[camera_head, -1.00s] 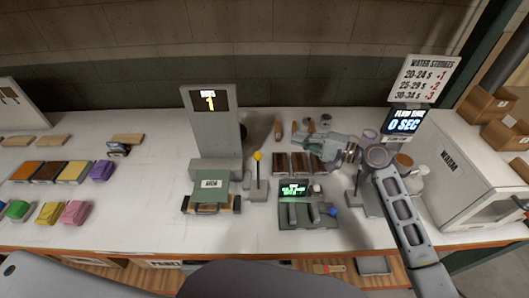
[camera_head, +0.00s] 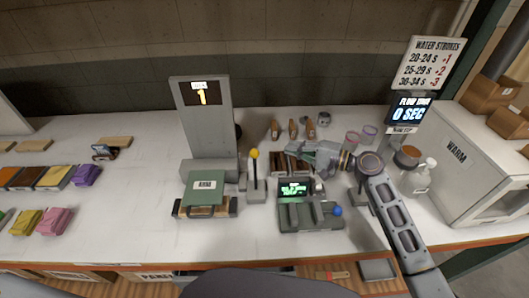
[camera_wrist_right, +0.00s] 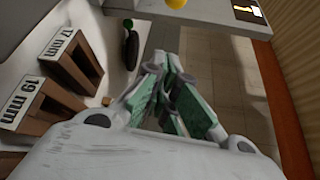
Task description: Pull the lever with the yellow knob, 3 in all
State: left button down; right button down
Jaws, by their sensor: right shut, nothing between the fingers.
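The lever's yellow knob (camera_head: 254,153) stands upright on a thin rod above a small grey base (camera_head: 256,191), mid-table in the head view. The knob also shows at the top edge of the right wrist view (camera_wrist_right: 177,3). My right gripper (camera_head: 292,148) reaches in from the right, its fingers to the right of the knob and apart from it. In the wrist view its green-sided fingers (camera_wrist_right: 166,72) are together and empty. A grey display post (camera_head: 206,130) behind the lever reads 1. My left gripper is not in view.
A green-topped box (camera_head: 205,187) sits left of the lever. A grey device with a green screen (camera_head: 296,188) and a blue knob stands to the right. A white WARM cabinet (camera_head: 470,165) is far right.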

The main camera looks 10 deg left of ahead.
aim_at(255, 168)
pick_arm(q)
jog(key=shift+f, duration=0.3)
pick_arm(e)
jog(key=shift+f, duration=0.25)
jog(key=shift+a, duration=0.15)
